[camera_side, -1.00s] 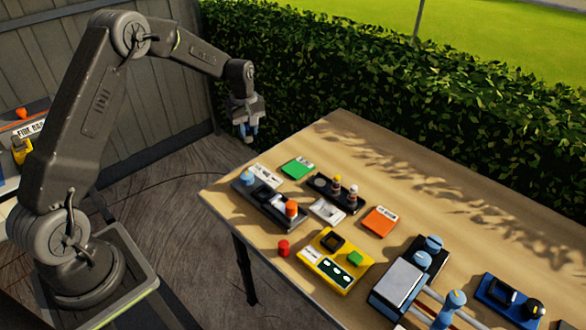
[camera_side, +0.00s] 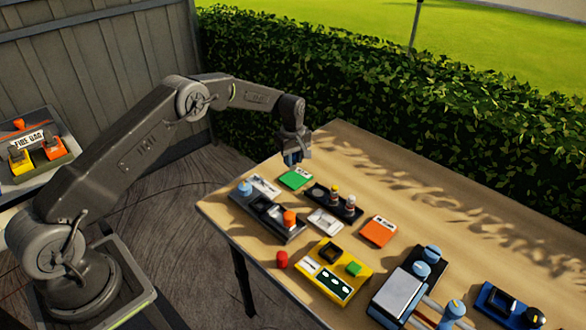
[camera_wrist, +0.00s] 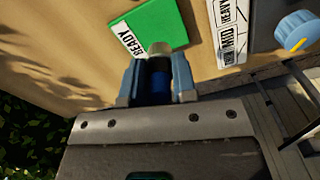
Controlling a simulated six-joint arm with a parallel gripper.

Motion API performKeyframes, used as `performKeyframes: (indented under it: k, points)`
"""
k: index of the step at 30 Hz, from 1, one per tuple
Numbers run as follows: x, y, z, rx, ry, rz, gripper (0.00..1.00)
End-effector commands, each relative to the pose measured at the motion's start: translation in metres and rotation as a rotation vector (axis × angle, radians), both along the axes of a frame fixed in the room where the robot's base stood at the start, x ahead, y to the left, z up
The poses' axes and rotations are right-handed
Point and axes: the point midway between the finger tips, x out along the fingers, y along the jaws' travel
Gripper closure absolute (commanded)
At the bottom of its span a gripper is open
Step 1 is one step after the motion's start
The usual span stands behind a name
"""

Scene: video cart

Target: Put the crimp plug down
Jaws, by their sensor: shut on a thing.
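My gripper (camera_side: 291,158) is above the far left part of the table, close over the green tile (camera_side: 296,179). In the wrist view its two blue-grey fingers (camera_wrist: 157,78) are shut on the crimp plug (camera_wrist: 158,52), a small cylinder with a dull metallic end and a dark blue body. The plug's metallic end overlaps the lower edge of the green tile, marked READY, in the wrist view (camera_wrist: 158,22). I cannot tell the exact gap between plug and tile. In the side view the plug is too small to make out.
A dark unit (camera_side: 242,203) with a blue knob and an orange cap stands left of centre. A dark rack (camera_side: 320,193) holds two small upright plugs. The far table strip is clear.

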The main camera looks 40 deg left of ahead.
Motion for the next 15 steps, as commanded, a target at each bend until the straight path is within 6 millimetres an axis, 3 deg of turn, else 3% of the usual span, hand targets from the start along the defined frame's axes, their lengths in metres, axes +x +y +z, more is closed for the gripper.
performKeyframes:
  k: [9,15]
  points:
    - [0.000,-0.001,-0.035,-0.002,0.001,-0.001,1.00]
    - [0.001,-0.001,-0.039,-0.001,-0.005,-0.001,1.00]
